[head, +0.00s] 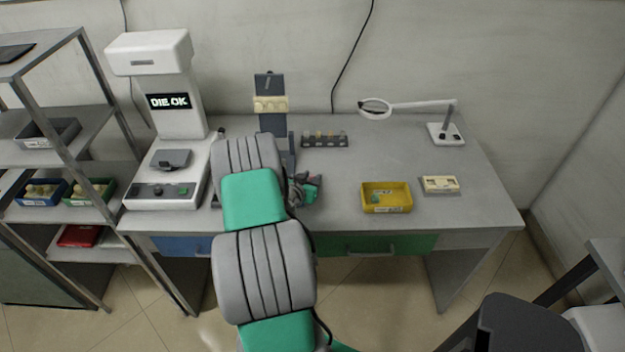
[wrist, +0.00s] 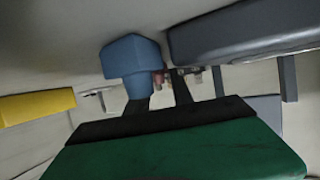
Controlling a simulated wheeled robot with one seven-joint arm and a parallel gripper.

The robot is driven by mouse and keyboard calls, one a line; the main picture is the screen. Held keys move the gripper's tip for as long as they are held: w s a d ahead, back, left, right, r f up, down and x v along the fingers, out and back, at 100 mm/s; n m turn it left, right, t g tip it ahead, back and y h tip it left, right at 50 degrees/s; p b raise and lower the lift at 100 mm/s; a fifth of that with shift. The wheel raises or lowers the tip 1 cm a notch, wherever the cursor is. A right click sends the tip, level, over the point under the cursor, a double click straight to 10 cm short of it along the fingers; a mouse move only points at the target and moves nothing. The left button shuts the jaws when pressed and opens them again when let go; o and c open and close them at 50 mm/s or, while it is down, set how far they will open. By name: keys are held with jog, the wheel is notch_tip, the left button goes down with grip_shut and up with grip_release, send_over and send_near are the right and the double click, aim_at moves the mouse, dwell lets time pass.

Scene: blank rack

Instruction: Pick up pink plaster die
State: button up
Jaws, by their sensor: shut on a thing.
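My gripper (wrist: 163,88) is in the middle of the wrist view, with two dark fingers close together. A small pinkish piece (wrist: 159,76) shows between the fingertips and looks like the pink plaster die; little of it is visible. A blue block (wrist: 131,57) covers the left fingertip, and I cannot tell whether it touches the finger. In the head view my gripper (head: 305,190) is low over the bench, right of my arm, with a reddish-pink patch beside it. My arm hides part of the bench there.
A dark rack with several small pieces (head: 323,140) stands behind the gripper. A yellow tray (head: 387,208) and a small pale box (head: 440,184) lie right, below a magnifier lamp (head: 447,134). A white machine (head: 160,110) stands left. The bench (head: 400,160) is clear at centre right.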

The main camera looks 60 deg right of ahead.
grip_shut()
